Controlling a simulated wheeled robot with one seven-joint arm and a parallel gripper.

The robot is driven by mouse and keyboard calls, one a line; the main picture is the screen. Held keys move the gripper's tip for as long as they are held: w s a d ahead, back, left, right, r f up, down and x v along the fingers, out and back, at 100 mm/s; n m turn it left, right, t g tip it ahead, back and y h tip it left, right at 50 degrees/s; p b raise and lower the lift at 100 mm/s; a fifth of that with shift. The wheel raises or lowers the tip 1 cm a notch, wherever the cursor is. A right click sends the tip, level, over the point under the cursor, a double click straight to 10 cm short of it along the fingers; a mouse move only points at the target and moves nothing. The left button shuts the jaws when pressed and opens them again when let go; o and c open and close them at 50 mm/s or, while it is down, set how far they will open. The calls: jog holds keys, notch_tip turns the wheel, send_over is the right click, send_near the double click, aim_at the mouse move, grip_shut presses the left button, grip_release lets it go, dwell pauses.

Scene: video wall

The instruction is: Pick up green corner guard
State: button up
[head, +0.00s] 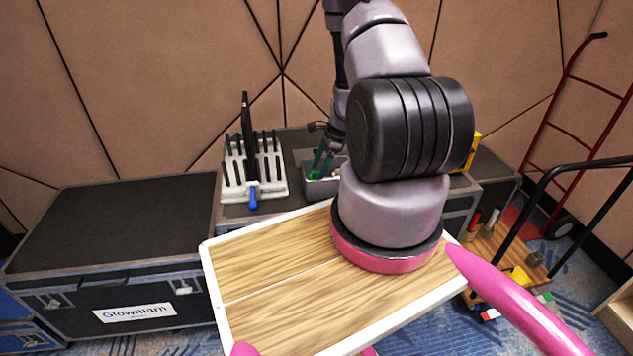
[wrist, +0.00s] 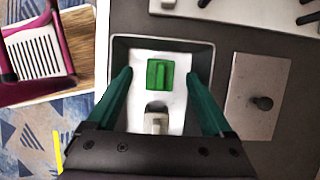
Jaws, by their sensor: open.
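The green corner guard (wrist: 160,75) lies on a white surface inside a grey bin (wrist: 203,60) in the wrist view. My gripper (wrist: 163,80) is open, with its green fingers on the left and right of the guard and clear space between. The fingers reach over the bin; I cannot tell how far above the guard they are. In the head view my gripper (head: 322,162) is over the grey bin (head: 322,186) on the case, partly hidden by my arm. A beige piece (wrist: 157,120) lies below the guard in the wrist view.
A white rack of dark tools (head: 268,165) stands left of the bin, with a blue-handled tool (head: 253,196) in front. A closed black case (head: 120,225) stands at left.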

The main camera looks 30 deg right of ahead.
aim_at(315, 178)
jog(key=x, duration=0.5)
jog(key=shift+d+f, duration=0.1)
jog(key=shift+f, duration=0.05)
jog(key=shift+c, duration=0.3)
grip_shut()
